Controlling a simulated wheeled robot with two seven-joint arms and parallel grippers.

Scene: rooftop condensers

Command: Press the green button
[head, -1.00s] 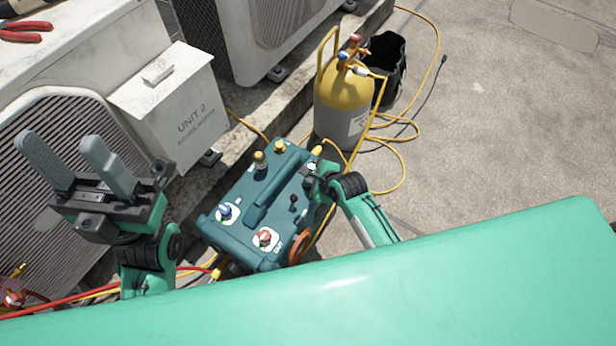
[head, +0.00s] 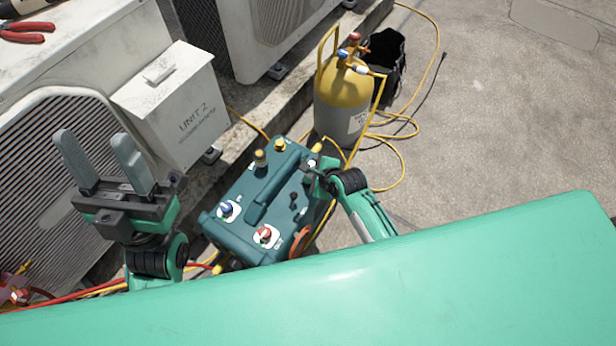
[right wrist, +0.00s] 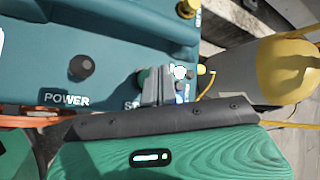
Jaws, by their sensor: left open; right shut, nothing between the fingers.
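The teal recovery machine (head: 262,205) stands on the ground by the condensers, with blue and red knobs on its top. A green button (right wrist: 143,77) shows in the right wrist view, partly hidden behind my fingers, beside a label starting with "S". My right gripper (right wrist: 160,86) is shut and empty, its fingertips right at the button; I cannot tell whether they touch it. In the head view my right gripper (head: 313,172) is over the machine's right edge, and the button is hidden. My left gripper (head: 92,142) is open and empty, raised left of the machine.
A black knob (right wrist: 81,67) marked POWER is left of my right fingers. A yellow-and-grey cylinder (head: 342,105) with yellow hoses stands behind the machine. A grey UNIT 2 box (head: 180,105) and condensers are at left. Concrete at right is mostly clear.

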